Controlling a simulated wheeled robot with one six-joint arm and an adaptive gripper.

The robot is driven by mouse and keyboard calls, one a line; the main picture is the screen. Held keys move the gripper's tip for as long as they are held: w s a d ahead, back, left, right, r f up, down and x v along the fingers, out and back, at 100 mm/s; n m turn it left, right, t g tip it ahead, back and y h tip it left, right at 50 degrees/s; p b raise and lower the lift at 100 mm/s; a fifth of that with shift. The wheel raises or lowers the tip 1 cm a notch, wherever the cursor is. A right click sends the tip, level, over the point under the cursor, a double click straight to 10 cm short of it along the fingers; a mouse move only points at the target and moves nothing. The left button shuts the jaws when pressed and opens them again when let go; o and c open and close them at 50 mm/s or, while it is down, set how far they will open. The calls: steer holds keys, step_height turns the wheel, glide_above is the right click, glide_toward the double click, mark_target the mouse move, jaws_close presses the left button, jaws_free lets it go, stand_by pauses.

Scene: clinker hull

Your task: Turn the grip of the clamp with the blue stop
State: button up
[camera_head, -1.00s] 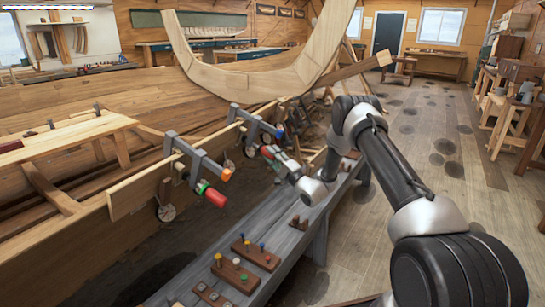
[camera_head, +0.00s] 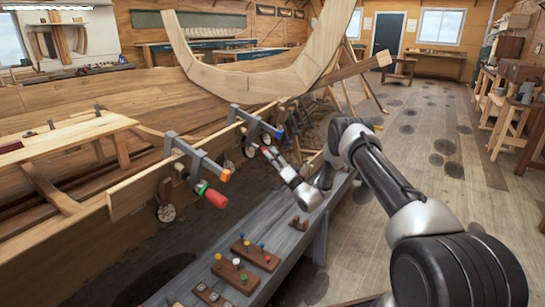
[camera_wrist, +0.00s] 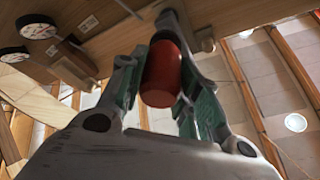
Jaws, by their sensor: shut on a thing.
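The clamp with the blue stop (camera_head: 256,123) is a grey bar clamp on the plank edge of the hull, in the middle of the head view. Its blue stop (camera_head: 279,134) is at the near end of its arm. My gripper (camera_head: 266,150) is at the clamp's lower end, and my arm reaches it from the right. In the wrist view my gripper (camera_wrist: 160,88) is shut on the red grip (camera_wrist: 162,75), with a green-padded finger on each side. The grip is mostly hidden by my gripper in the head view.
A second clamp (camera_head: 193,157) with an orange stop (camera_head: 226,175) and a red-and-green grip (camera_head: 211,194) is on the plank, nearer and to the left. A grey bench (camera_head: 290,245) below bears peg blocks (camera_head: 256,255). Open floor lies to the right.

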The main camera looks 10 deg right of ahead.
steer(key=shift+n+g+y, duration=0.3)
steer(key=shift+n+y, duration=0.1)
steer(key=shift+n, duration=0.1)
steer(key=o, duration=1)
steer(key=shift+o, duration=0.2)
steer(key=v, duration=1.2)
steer(key=shift+a+f, duration=0.1)
